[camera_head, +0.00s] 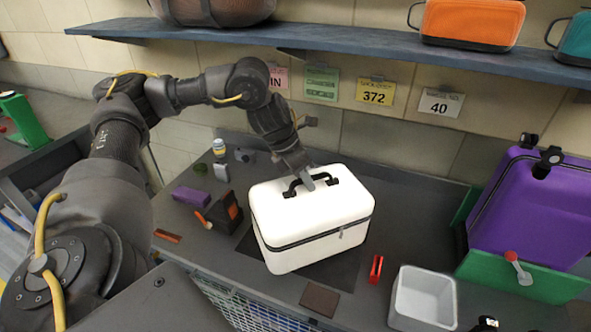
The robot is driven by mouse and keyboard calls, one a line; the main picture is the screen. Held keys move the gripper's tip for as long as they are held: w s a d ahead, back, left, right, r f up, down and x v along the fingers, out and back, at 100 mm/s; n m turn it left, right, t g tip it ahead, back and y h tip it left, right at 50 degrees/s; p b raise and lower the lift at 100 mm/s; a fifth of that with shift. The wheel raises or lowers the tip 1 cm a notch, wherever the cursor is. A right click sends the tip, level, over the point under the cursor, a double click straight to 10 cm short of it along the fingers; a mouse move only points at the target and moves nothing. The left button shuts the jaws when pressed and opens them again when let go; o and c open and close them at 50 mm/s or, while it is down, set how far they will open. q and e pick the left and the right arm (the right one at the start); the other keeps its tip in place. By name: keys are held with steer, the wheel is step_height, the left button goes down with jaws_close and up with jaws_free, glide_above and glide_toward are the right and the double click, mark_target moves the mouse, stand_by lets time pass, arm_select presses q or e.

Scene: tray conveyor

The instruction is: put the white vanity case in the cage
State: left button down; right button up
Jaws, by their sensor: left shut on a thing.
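The white vanity case (310,220) stands upright on a dark mat on the grey counter, in the middle of the view. It has a black handle on top and a dark seam around its side. My left gripper (308,183) is on top of the case, shut on its black handle. The case looks to be at counter level; I cannot tell whether it touches the mat. A wire cage (235,306) shows in part below the counter's front edge, partly hidden by my own body. My right gripper is not in view.
A white bin (423,296), red clip (376,269) and brown square (319,299) lie right of and before the case. A purple suitcase (535,205) stands in a green tray at right. Small items, including a purple block (190,196), lie left. A shelf (350,43) runs above.

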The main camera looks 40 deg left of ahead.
arm_select(q)
steer(key=shift+w+d+f, duration=0.1)
steer(key=shift+w+f, duration=0.2)
steer(key=shift+w, duration=0.15)
steer(key=shift+w+f, duration=0.2)
steer(key=shift+f, duration=0.1)
steer(key=f+p, duration=0.2)
steer(key=f, duration=0.1)
steer(key=shift+w+f, duration=0.15)
steer(key=shift+w, duration=0.05)
steer(key=shift+s, duration=0.1)
steer(key=shift+f, duration=0.1)
steer(key=c, duration=1.8)
jaws_free()
steer(key=shift+f, duration=0.2)
steer(key=shift+c, duration=0.2)
steer(key=o, duration=0.4)
steer(key=shift+s+r, duration=0.1)
